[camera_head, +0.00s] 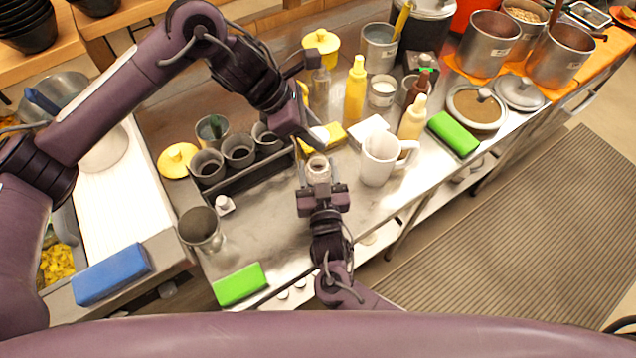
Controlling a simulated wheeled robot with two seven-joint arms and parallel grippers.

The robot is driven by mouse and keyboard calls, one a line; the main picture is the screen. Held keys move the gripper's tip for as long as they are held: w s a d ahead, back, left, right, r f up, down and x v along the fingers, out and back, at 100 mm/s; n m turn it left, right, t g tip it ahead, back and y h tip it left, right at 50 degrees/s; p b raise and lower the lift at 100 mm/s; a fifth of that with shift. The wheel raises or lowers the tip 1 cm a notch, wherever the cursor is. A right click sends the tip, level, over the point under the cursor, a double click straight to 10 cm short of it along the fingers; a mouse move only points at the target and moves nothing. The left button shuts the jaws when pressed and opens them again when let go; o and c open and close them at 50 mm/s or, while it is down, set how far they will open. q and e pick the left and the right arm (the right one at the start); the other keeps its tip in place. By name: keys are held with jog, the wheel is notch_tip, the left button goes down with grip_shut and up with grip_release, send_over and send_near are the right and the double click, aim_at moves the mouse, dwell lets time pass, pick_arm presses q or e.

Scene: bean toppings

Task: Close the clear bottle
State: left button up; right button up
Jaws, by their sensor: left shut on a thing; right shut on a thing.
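The clear bottle (317,168) stands upright near the middle of the steel counter, with its round open-looking neck facing up. My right gripper (322,188) comes from the front edge and is shut on the bottle; its fingers hide the lower part. My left gripper (308,138) is above and just behind the bottle, tilted down to the right. It is shut on a small white round thing (320,134) that looks like the cap, apart from the bottle's neck. The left fingers partly hide how it is held.
A white mug (379,158) stands close to the right of the bottle. A dark rack with grey cups (239,152) is to the left. The counter front left of my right gripper is partly clear.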

jog(key=shift+c, duration=1)
pick_arm(q)
send_over(324, 167)
jog(key=w+a, duration=0.1)
jog(key=a, duration=0.2)
jog(key=shift+d+f, duration=0.15)
jog(key=shift+f, duration=1.05)
jog(key=shift+d+f, duration=0.1)
jog(key=shift+f, duration=1.1)
jog(key=shift+f, duration=0.9)
jog(key=shift+f, duration=0.55)
pick_arm(e)
grip_shut()
pick_arm(q)
jog(key=m+g, duration=0.1)
jog(key=m, duration=0.2)
jog(key=shift+w+g, duration=0.25)
jog(key=shift+g, duration=0.15)
jog(key=m+g, duration=0.2)
jog(key=m, duration=0.1)
jog(key=shift+w+d, duration=0.1)
